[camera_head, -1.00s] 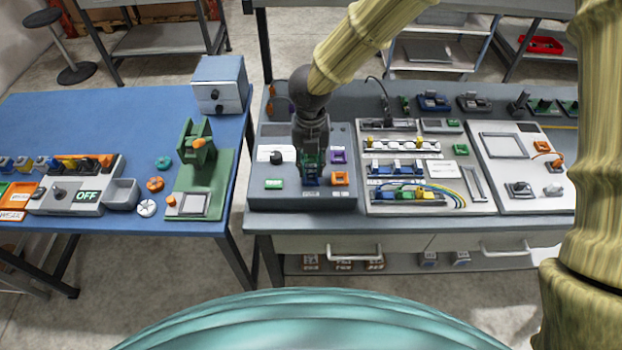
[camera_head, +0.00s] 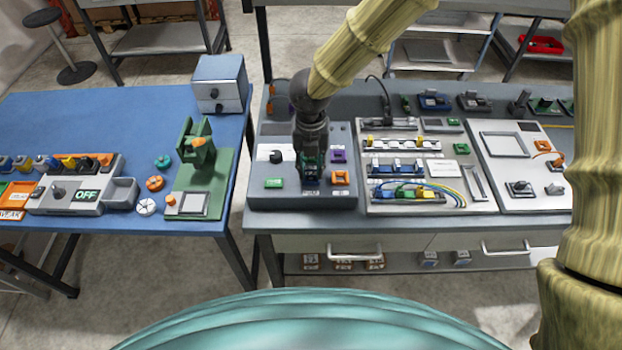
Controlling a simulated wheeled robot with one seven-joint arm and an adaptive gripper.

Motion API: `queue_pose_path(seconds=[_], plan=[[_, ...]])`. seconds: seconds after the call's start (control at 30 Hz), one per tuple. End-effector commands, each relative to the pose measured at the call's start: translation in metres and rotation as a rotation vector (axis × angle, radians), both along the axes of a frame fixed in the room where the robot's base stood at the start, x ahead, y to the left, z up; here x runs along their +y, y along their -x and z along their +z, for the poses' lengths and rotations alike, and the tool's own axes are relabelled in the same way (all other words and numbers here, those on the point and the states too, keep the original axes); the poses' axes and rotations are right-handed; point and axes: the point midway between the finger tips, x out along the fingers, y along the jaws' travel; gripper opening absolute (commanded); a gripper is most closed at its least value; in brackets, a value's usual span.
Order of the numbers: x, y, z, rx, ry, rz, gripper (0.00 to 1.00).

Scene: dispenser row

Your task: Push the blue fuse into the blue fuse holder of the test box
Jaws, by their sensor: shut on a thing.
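The grey test box (camera_head: 260,200) sits at the left end of the right-hand bench. My gripper (camera_head: 311,178) points down over the middle of the box, its fingers low at the box top. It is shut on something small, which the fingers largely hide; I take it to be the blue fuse. A bit of dark blue (camera_head: 311,183) shows at the fingertips, and I cannot tell fuse from blue fuse holder there. How deep the fuse sits is hidden. A purple holder (camera_head: 338,156) and an orange holder (camera_head: 340,178) are on the box just right of my gripper.
A black knob (camera_head: 276,157) and a green button (camera_head: 274,184) are left of my gripper on the box. A light panel with terminal rows and wires (camera_head: 455,203) adjoins on the right. A blue table (camera_head: 100,115) with a green press (camera_head: 198,150) stands at left.

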Motion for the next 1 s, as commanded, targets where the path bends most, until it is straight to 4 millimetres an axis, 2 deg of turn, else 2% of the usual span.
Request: queue_pose_path(seconds=[0.47, 1.0], plan=[[-0.0001, 0.0001, -0.0081, 0.0, 0.0, 0.001, 0.17], [-0.0001, 0.0002, -0.0082, 0.001, 0.0, -0.001, 0.17]])
